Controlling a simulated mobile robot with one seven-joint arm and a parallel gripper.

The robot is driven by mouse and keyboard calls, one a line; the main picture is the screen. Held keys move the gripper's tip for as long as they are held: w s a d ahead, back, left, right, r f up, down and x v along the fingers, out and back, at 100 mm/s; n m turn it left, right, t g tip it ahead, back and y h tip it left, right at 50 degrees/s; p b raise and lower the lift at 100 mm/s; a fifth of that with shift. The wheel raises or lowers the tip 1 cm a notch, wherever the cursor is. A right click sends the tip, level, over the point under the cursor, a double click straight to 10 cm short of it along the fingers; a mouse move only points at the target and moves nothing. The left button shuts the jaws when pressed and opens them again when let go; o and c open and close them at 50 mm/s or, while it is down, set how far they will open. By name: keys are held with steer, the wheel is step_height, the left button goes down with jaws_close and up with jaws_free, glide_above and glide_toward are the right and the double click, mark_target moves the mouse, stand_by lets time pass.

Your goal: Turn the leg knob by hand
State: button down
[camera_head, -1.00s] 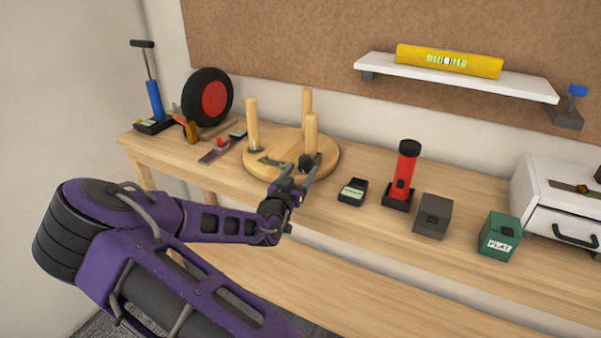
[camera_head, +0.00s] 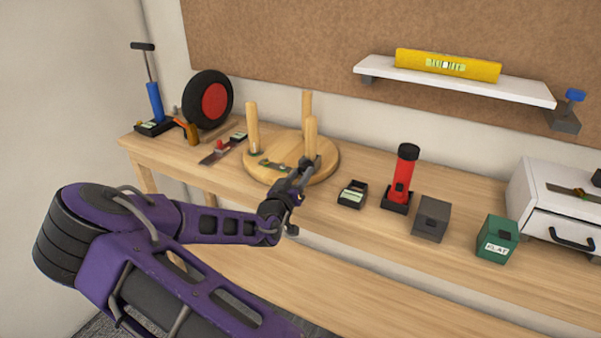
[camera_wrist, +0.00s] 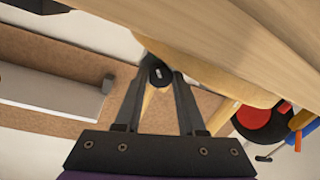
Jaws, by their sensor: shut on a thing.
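A round wooden stool seat (camera_head: 262,166) lies upside down on the bench with three legs standing up. The front right leg (camera_head: 310,135) has a dark knob at its base, mostly hidden by my gripper (camera_head: 310,164) in the head view. In the wrist view the round black knob (camera_wrist: 160,75) with a small pale mark sits between the fingertips. My gripper (camera_wrist: 163,76) is shut on this knob, with part of the wooden leg showing behind it.
A small dark box (camera_head: 352,193), a red flashlight (camera_head: 402,180) and a grey box (camera_head: 431,218) stand right of the stool. A wheel (camera_head: 208,98) and a blue pump (camera_head: 155,101) stand to the left. Bare bench lies in front of the small boxes.

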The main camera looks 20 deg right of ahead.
steer(key=c, duration=0.5)
jaws_free()
steer(key=shift+a, duration=0.1)
steer(key=p+v, duration=0.1)
steer(key=v, duration=1.6)
steer(key=shift+s+a+f, duration=0.1)
steer(key=shift+s, duration=0.05)
